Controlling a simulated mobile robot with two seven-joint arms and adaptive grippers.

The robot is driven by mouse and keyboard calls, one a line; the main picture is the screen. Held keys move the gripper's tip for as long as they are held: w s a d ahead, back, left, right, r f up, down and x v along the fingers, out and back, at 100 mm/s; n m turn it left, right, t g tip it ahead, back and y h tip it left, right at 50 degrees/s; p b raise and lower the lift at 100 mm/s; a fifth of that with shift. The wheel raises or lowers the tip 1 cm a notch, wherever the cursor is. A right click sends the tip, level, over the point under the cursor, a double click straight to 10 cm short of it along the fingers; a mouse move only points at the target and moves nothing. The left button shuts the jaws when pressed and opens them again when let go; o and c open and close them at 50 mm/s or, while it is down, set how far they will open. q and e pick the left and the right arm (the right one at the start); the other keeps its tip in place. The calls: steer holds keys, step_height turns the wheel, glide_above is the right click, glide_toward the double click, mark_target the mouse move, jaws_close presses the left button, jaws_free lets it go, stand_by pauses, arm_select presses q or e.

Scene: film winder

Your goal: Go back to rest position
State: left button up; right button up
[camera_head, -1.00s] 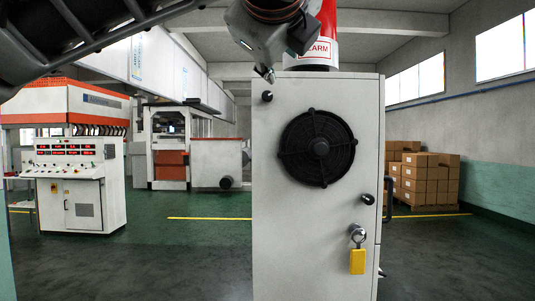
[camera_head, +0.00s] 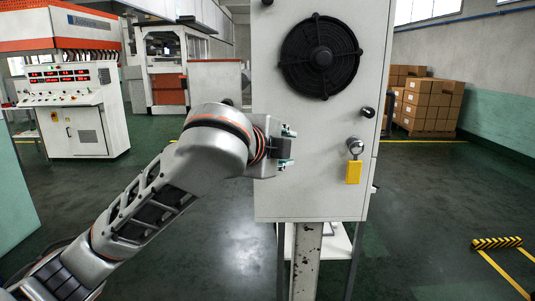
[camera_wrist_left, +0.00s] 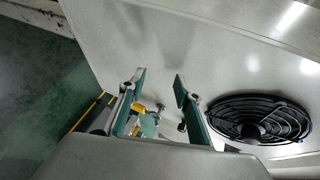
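My left arm comes in from the lower left in the head view. Its gripper (camera_head: 288,147) is in front of the grey cabinet (camera_head: 270,200), left of the yellow-tagged key (camera_head: 353,170) and below the black round fan (camera_head: 320,57). The gripper is open, with a gap between its two green-edged fingers, and nothing is between them. In the left wrist view the gripper (camera_wrist_left: 158,85) is also open, with the cabinet face beyond it and the fan (camera_wrist_left: 258,118) at the right. I cannot tell whether the fingertips touch the cabinet. My right gripper is not in view.
A control console (camera_head: 75,110) stands at the back left. Stacked cardboard boxes (camera_head: 428,100) stand at the back right. A yellow-black floor barrier (camera_head: 497,243) lies at the right. The green floor right of the cabinet is largely clear.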

arm_select(q)
steer(key=s+a+f+n+g+y, duration=0.15)
steer(key=a+f+n, duration=0.25)
steer(key=a+f, duration=0.5)
steer(key=s+a+f+n+y, duration=0.1)
steer(key=s+a+f+n, duration=0.25)
steer(key=f, duration=0.85)
steer(key=s+a+f+n+y, duration=0.25)
steer(key=a+f, duration=0.45)
steer(key=f, duration=0.4)
steer(key=s+a+f+n+g+y, duration=0.25)
steer(key=s+a+f, duration=0.45)
steer(key=s+a, duration=0.35)
steer(key=s+a+f+n+g+y, duration=0.2)
steer(key=s+a+f+n+y, duration=0.1)
steer(key=s+a+f, duration=0.65)
steer(key=d+f+n+t+h, duration=0.2)
steer(key=d+f+t+h, duration=0.2)
steer(key=d+f+h, duration=0.3)
steer(key=d+f, duration=0.4)
steer(key=d, duration=0.4)
steer(key=shift+s+d+f+n, duration=0.25)
steer(key=shift+s+f+n, duration=0.1)
steer(key=shift+s+f, duration=0.05)
steer(key=shift+w, duration=0.1)
